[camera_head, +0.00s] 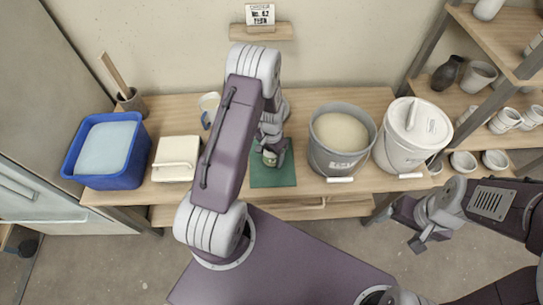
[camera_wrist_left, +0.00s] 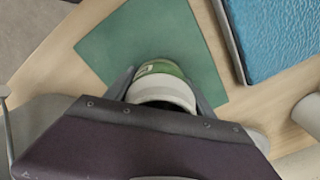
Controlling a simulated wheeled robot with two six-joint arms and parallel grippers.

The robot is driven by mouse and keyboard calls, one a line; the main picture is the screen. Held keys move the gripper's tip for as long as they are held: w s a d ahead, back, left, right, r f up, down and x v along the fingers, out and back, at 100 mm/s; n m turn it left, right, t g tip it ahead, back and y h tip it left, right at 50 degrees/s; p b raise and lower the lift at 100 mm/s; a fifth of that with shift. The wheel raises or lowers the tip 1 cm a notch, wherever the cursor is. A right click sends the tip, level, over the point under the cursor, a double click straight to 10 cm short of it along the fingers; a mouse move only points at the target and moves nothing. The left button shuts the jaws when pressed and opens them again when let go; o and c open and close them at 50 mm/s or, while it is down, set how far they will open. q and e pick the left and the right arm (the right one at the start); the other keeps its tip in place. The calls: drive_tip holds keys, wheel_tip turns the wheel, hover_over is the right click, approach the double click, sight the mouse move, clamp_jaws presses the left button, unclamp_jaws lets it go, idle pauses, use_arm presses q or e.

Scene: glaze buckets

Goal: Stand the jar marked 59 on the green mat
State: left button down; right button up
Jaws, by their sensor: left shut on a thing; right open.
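A small pale jar with a green band (camera_head: 269,158) is in my left gripper (camera_head: 271,152), over the green mat (camera_head: 273,178). In the left wrist view the jar (camera_wrist_left: 162,88) sits between the fingers, with the mat (camera_wrist_left: 150,38) behind it. My left gripper is shut on the jar. I cannot tell whether its base touches the mat, and I cannot read its number. The left arm hides the mat's far part. My right gripper (camera_head: 418,243) is open and empty, in front of the table at the right.
A grey bucket of cream glaze (camera_head: 343,132) and a white lidded bucket (camera_head: 412,134) stand right of the mat. A white box (camera_head: 176,158), a blue tub (camera_head: 106,150) and a pale cup (camera_head: 209,106) are on its left. Shelves of pots (camera_head: 500,50) stand far right.

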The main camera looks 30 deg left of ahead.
use_arm(q)
drive_tip(key=shift+f, duration=0.15)
drive_tip(key=shift+c, duration=1.8)
unclamp_jaws()
wheel_tip(320, 180, up, 12)
drive_tip(key=p, duration=0.2)
drive_tip(key=s+d+r+n+p, duration=0.1)
drive_tip(key=s+d+r, duration=0.3)
drive_tip(key=s+r, duration=0.1)
drive_tip(key=s+d+r+n+t+p, duration=0.1)
drive_tip(key=s+d+r+p, duration=0.1)
drive_tip(key=s+r, duration=0.4)
drive_tip(key=shift+s+d+n, duration=0.4)
drive_tip(key=shift+s+d, duration=0.45)
